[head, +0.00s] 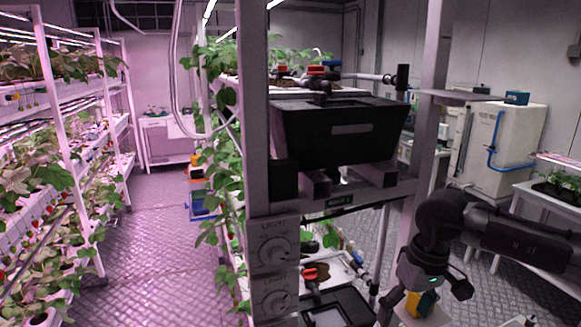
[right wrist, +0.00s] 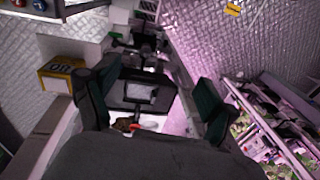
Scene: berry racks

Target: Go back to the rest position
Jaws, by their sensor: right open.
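My right gripper (head: 425,299) hangs at the lower right of the head view, pointing down, beside the near post of the rack. Its fingers are spread apart and I see nothing held between them. In the right wrist view the two dark fingers of my right gripper (right wrist: 153,100) stand wide apart. Between and beyond them lies a black tray (right wrist: 133,107) on the lower shelf, apart from the fingers. My left gripper is not in the head view.
A rack with a black bin (head: 340,150) and light dials (head: 273,251) stands close in front. Planted racks (head: 65,130) line the left, with a free floor aisle (head: 155,240) between. A white tank (head: 500,150) and a table stand at the right.

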